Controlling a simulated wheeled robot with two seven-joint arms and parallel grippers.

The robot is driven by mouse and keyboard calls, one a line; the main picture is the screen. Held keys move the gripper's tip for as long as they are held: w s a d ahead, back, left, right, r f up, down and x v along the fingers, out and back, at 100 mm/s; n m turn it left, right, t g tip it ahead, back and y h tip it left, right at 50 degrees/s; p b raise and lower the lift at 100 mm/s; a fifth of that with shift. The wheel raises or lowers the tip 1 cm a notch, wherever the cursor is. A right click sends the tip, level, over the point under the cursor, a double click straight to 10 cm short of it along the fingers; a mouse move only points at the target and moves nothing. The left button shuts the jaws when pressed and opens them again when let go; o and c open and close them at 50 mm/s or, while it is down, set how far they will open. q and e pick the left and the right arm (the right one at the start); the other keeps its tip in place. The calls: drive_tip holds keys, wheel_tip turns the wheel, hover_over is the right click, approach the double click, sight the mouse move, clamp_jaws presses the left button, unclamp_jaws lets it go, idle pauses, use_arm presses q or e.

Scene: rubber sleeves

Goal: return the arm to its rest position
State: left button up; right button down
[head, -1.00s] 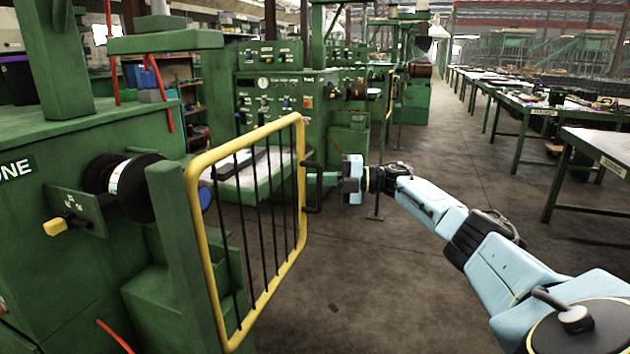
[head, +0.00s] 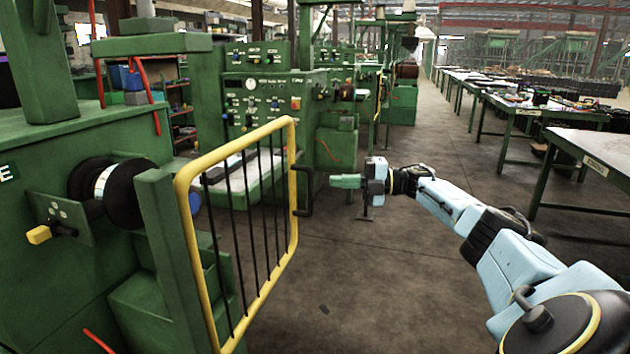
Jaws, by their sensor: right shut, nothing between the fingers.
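My right arm (head: 450,205) reaches in from the lower right, light blue with black joints. My right gripper (head: 340,181) has green fingers that point left and are shut with nothing between them. It is apart from the black handle (head: 304,190) of the yellow-framed gate (head: 292,150), a short gap to the right of it. The gate has black bars and hangs swung out from a green post (head: 165,230). My left gripper is not in view.
A green machine (head: 60,180) with a black roller (head: 125,190) and a yellow-tipped lever (head: 38,235) stands at the left. A control panel (head: 265,95) is behind the gate. Green tables (head: 590,150) line the right. Concrete floor (head: 370,290) is open in the middle.

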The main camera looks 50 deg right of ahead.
drive_tip(key=v, duration=0.5)
drive_tip(key=shift+s+f, duration=0.15)
drive_tip(key=shift+s, duration=0.1)
